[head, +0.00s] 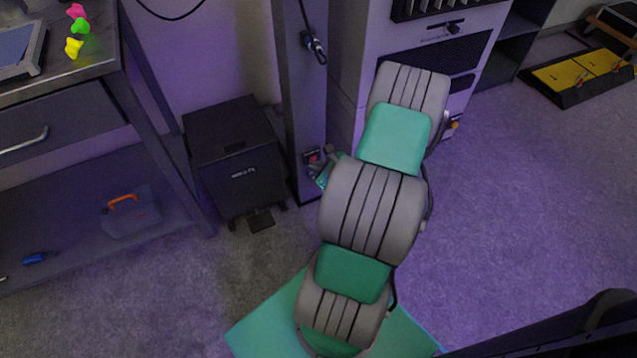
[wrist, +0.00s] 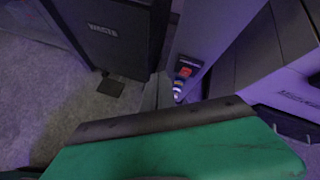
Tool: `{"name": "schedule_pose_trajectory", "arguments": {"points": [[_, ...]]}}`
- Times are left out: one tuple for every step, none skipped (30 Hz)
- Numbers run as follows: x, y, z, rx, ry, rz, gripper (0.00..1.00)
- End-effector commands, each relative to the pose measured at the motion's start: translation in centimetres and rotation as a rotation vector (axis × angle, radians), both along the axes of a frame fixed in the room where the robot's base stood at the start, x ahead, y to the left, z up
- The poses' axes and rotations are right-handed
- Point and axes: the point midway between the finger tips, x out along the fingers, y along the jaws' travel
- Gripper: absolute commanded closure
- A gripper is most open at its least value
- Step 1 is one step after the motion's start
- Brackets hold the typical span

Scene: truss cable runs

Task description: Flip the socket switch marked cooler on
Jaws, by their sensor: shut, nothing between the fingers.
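The socket (head: 312,156) with a red switch sits low on the upright grey post (head: 303,95), just above the floor. In the wrist view its red switch (wrist: 186,70) shows on the post face, with a pale plug-like piece (wrist: 179,91) just below it. The marking and the switch position are too small to read. My gripper (head: 326,161) is low beside the post, close to the socket's right side, shut and empty. My arm hides part of it in the head view. Whether it touches the socket I cannot tell.
A black bin (head: 236,155) with a pedal stands left of the post. A tall grey cabinet (head: 345,70) stands close on its right. A workbench (head: 60,95) with a lower shelf is at the left. Carpet is open at the right; a yellow-black platform (head: 585,72) lies far right.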

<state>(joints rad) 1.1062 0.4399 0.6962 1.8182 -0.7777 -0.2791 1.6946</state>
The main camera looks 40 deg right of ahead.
Motion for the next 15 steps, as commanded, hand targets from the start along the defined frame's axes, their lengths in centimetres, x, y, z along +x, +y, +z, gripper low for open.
{"name": "schedule_pose_trajectory", "arguments": {"points": [[-1.7, -1.8, -4.4, 0.102, -0.043, -0.156, 1.00], [-2.4, -2.6, -5.4, 0.154, -0.071, -0.236, 1.00], [-3.1, -3.4, -6.4, 0.209, -0.102, -0.319, 1.00], [-3.6, -3.9, -6.8, 0.238, -0.120, -0.366, 1.00], [-3.9, -4.2, -7.1, 0.260, -0.134, -0.398, 1.00], [-4.2, -4.5, -7.2, 0.276, -0.145, -0.427, 1.00], [-4.3, -4.6, -7.2, 0.285, -0.149, -0.437, 1.00], [-4.3, -4.6, -7.1, 0.287, -0.150, -0.440, 1.00], [-4.3, -4.6, -6.9, 0.286, -0.150, -0.439, 1.00], [-4.2, -4.6, -6.9, 0.286, -0.150, -0.438, 1.00], [-4.2, -4.6, -6.9, 0.286, -0.150, -0.437, 1.00], [-4.2, -4.6, -6.9, 0.285, -0.148, -0.436, 1.00], [-4.2, -4.6, -6.9, 0.285, -0.148, -0.436, 1.00], [-4.2, -4.6, -6.9, 0.284, -0.148, -0.436, 1.00], [-4.2, -4.6, -6.9, 0.284, -0.148, -0.435, 1.00]]}}
